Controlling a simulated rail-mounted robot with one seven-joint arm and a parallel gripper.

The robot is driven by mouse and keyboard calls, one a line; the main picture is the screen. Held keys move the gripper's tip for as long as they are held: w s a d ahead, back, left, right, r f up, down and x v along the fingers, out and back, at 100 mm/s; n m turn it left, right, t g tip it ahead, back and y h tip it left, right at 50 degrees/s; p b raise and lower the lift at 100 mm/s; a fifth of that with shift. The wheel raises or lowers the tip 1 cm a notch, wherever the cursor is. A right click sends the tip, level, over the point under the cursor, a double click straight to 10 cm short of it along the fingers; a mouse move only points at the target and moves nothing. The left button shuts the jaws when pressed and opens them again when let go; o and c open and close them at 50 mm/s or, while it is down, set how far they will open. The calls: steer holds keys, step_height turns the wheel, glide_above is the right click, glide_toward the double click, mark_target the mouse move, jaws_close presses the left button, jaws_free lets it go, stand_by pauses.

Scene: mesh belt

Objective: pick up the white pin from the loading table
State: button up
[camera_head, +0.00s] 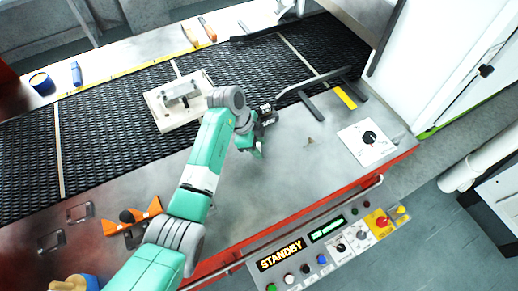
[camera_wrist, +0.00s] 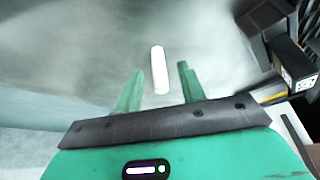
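The white pin (camera_wrist: 159,70) lies on the grey loading table (camera_head: 290,175) and shows in the wrist view as a short upright white bar. My gripper (camera_wrist: 160,72) is open, with one green finger on each side of the pin in that view. Neither finger appears to touch it; the height gap cannot be judged. In the head view my gripper (camera_head: 260,150) is over the table near the belt edge. I cannot make out the pin there; my arm and gripper may hide it.
A black mesh belt (camera_head: 110,140) runs behind the table, with a pale fixture block (camera_head: 163,121) on it. Black bars (camera_head: 311,106) and a white plate with a black knob (camera_head: 352,152) are to the right. An orange bracket (camera_head: 147,212) lies left; the table's front middle is clear.

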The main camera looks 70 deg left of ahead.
mark_target(259, 144)
steer(key=shift+f, duration=0.2)
steer(key=shift+c, duration=0.2)
jaws_close()
steer(key=shift+r, duration=0.1)
steer(key=shift+r, duration=0.2)
step_height(259, 144, up, 3)
steer(key=shift+r, duration=0.2)
steer(key=s+d+r+p, duration=0.1)
steer(key=s+d+p, duration=0.1)
steer(key=s+d, duration=0.8)
steer(key=shift+d, duration=1.25)
